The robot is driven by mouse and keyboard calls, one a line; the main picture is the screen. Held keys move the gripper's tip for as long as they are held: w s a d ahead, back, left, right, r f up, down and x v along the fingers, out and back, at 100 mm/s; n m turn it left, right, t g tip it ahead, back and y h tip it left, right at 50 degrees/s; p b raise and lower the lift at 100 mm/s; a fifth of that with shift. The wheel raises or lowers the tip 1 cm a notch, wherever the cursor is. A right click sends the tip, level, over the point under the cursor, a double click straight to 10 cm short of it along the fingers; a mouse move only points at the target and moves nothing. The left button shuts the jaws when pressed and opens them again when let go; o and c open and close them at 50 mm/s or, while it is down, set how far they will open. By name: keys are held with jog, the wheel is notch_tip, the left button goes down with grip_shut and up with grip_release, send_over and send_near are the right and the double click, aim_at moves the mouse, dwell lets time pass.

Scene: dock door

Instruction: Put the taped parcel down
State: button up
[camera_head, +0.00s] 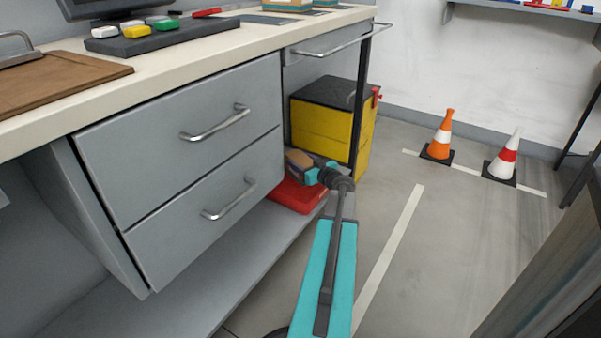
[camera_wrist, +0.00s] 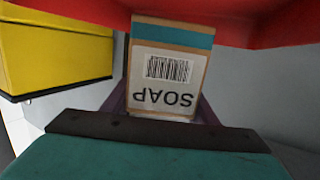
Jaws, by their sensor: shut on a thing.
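The taped parcel (camera_wrist: 172,65) is a small brown box with a teal tape band, a barcode and a white label reading SOAP upside down in the wrist view. My gripper (camera_wrist: 162,108) is shut on it, with dark finger edges showing on either side. In the head view, the brown parcel (camera_head: 298,158) shows only in part at the end of my arm, beside the drawer unit. A red object (camera_head: 294,194) lies low behind and below my gripper. I cannot tell whether the parcel touches it.
A yellow bin with a black lid (camera_head: 322,132) stands behind the gripper. The drawer unit (camera_head: 190,165) is close on the left under the counter. Two traffic cones (camera_head: 438,140) stand further right. The floor (camera_head: 450,230) right of my arm is clear.

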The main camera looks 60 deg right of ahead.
jog(key=shift+f+b, duration=0.95)
jog(key=shift+f, duration=1.5)
jog(key=shift+f+b, duration=0.15)
jog(key=shift+b, duration=0.15)
jog(key=o, duration=1.3)
jog(key=shift+r+p, duration=0.2)
jog(key=shift+p, duration=0.2)
jog(key=p+v, duration=0.2)
jog(key=v, duration=1)
jog(key=shift+p, duration=0.3)
jog(key=shift+s+f, duration=0.1)
